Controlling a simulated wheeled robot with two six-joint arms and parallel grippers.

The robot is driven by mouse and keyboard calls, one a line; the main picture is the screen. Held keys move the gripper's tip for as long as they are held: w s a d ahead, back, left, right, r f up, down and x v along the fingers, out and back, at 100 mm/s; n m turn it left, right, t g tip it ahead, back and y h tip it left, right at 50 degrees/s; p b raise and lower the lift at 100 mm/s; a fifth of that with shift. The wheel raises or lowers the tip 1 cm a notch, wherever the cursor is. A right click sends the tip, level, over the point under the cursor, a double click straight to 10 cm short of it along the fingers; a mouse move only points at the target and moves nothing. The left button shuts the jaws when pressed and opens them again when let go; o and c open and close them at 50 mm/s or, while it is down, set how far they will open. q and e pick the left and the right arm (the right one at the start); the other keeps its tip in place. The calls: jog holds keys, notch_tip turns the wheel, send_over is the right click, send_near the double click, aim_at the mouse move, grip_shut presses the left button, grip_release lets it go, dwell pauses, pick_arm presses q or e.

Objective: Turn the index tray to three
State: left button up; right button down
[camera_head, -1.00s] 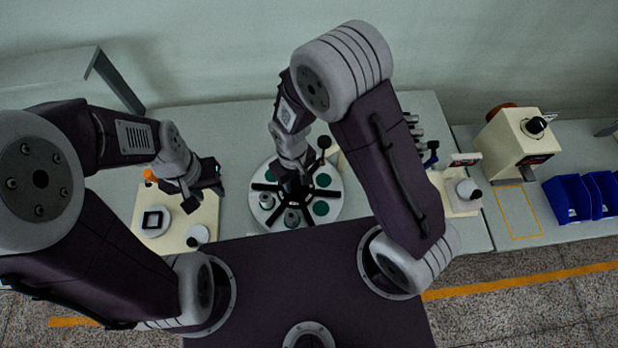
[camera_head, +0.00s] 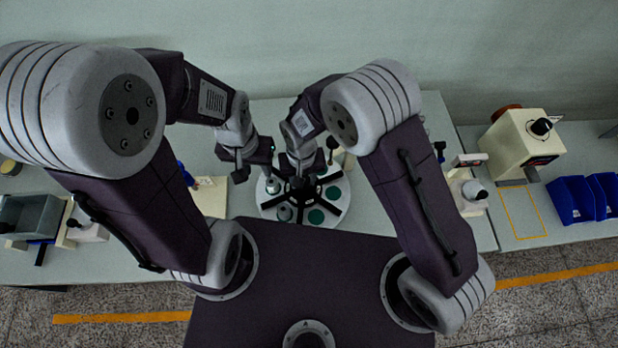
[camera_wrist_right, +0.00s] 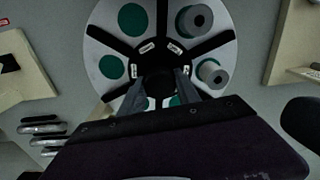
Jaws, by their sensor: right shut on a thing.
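The index tray (camera_head: 262,205) is a round pale disc with black spokes, green pads and a black hub. It lies in the middle of the bench in the head view. Two grey spindles (camera_wrist_right: 195,20) stand in compartments at its left and lower left there; green pads at its right are bare. My right gripper (camera_wrist_right: 161,88) is over the tray's middle, its fingers shut on the hub (camera_wrist_right: 158,62); the grip itself is partly hidden. My left gripper (camera_head: 250,170) hangs just beyond the tray's upper left edge; its fingers are too dark to judge.
A cream machine with a black knob (camera_head: 520,135) and blue bins (camera_head: 572,200) stand at the right. A cream board (camera_head: 212,197) lies left of the tray. Grey cylinders (camera_wrist_right: 42,130) lie near the tray in the wrist view. Both arms crowd the space above the tray.

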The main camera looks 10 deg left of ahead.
jog(key=shift+w+r+m, duration=0.1)
jog(key=shift+m, duration=0.6)
pick_arm(q)
jog(key=shift+w+d+r, duration=0.1)
jog(key=shift+w+d, duration=0.05)
jog(key=shift+d, duration=0.1)
pick_arm(e)
jog(key=shift+m, duration=0.6)
jog(key=shift+a+m, duration=0.1)
jog(key=shift+m, duration=0.6)
jog(key=c, duration=0.9)
grip_release()
notch_tip(320, 180, up, 9)
jog(key=p, duration=0.8)
jog(key=shift+r, duration=0.15)
pick_arm(q)
notch_tip(320, 180, up, 8)
